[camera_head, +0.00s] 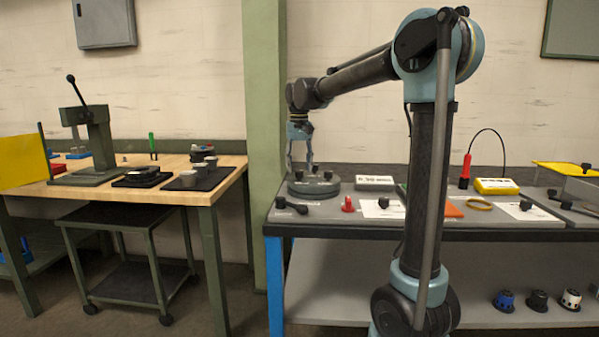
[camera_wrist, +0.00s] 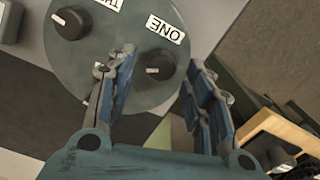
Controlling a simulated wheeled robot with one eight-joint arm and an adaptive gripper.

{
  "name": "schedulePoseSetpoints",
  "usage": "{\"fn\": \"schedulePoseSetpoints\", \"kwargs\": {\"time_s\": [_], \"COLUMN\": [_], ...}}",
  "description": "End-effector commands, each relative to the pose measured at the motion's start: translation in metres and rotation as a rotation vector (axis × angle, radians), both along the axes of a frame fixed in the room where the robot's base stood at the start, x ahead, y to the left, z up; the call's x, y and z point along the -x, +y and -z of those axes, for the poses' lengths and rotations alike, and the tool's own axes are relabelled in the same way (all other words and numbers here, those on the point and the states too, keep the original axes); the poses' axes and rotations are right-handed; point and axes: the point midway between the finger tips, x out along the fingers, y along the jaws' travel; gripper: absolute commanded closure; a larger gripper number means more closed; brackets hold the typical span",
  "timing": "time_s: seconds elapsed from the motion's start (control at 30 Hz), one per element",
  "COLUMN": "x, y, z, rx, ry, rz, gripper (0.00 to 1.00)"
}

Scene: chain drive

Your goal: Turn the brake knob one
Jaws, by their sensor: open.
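Brake knob one (camera_wrist: 160,67) is a black knob with a pale pointer, beside the "ONE" label (camera_wrist: 165,30) on a round grey-green plate (camera_wrist: 150,100). In the wrist view my gripper (camera_wrist: 161,56) is open, and knob one shows between its two fingers; I see no contact. A second black knob (camera_wrist: 72,21) sits near a partly cut-off label. Something dark with a pale mark is partly hidden by the left finger. In the head view my gripper (camera_head: 301,163) points down, just above the round base (camera_head: 313,187) on the bench.
The bench (camera_head: 330,216) also holds a black knob-like part (camera_head: 290,205), a red part (camera_head: 347,204), a white labelled block (camera_head: 375,183) and a yellow meter (camera_head: 496,186). A wooden table (camera_head: 220,165) with a press stands left, beyond a green post (camera_head: 264,130).

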Motion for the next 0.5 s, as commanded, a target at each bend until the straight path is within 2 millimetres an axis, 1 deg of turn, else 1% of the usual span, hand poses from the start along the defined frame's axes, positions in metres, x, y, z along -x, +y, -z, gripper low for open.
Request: {"fn": "schedulePoseSetpoints", "kwargs": {"time_s": [0.03,0.3,0.5], "x": [0.000,-0.001,-0.001], "y": [0.000,0.000,0.000], "z": [-0.009,-0.060,-0.087], "rx": [0.000,0.000,0.000], "ry": [0.000,0.000,0.001], "rz": [0.000,0.000,0.000], "gripper": [0.53,0.53,0.53]}}
